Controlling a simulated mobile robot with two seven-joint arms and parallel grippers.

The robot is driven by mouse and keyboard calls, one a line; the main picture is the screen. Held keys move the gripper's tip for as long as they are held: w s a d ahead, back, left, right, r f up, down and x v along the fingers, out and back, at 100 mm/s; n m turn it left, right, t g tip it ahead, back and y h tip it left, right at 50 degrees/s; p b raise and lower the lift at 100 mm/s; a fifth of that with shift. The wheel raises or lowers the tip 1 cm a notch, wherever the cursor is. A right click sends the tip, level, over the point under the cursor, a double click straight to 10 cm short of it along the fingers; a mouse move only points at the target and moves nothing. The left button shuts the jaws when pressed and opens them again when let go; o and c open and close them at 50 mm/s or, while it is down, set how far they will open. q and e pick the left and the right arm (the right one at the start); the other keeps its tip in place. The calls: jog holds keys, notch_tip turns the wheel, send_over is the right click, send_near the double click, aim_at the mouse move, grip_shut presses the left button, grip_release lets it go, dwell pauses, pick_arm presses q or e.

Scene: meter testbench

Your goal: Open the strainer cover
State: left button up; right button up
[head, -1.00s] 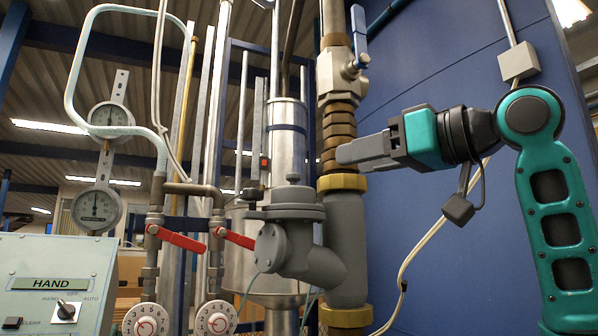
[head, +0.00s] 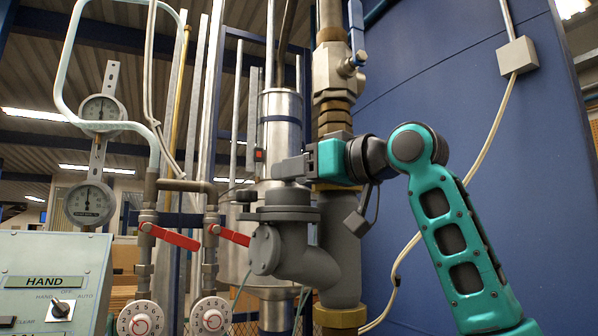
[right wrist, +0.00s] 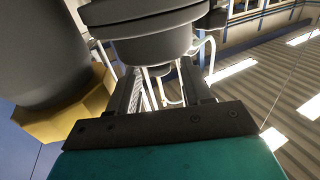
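The grey strainer (head: 335,255) is a Y-shaped body on the vertical pipe, with a round flange (head: 265,250) facing left. Its flat, round top cover (head: 287,212) has a small raised part on top. My right gripper (head: 281,168) points left just above the cover and appears apart from it. In the right wrist view the two fingers (right wrist: 160,85) stand apart with nothing between them but background. A grey round part, likely the cover (right wrist: 145,30), shows beyond the fingertips. My left gripper is not in view.
Two red-handled valves (head: 168,238) and two white dials (head: 140,320) stand left of the strainer. A control panel (head: 50,275) is at lower left. A blue wall (head: 460,90) is behind my right arm.

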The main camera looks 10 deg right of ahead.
grip_shut()
jog(key=shift+r, duration=0.1)
dwell(0.4)
jog(key=shift+w+a+r+g+h, duration=0.1)
jog(key=shift+w+r+g+h, duration=0.3)
jog(key=shift+g, duration=0.2)
grip_release()
jog(key=shift+s, duration=0.1)
jog(key=b+v, duration=0.2)
jog(key=v, duration=1.1)
jog(key=shift+b, duration=0.35)
jog(key=shift+f, duration=0.1)
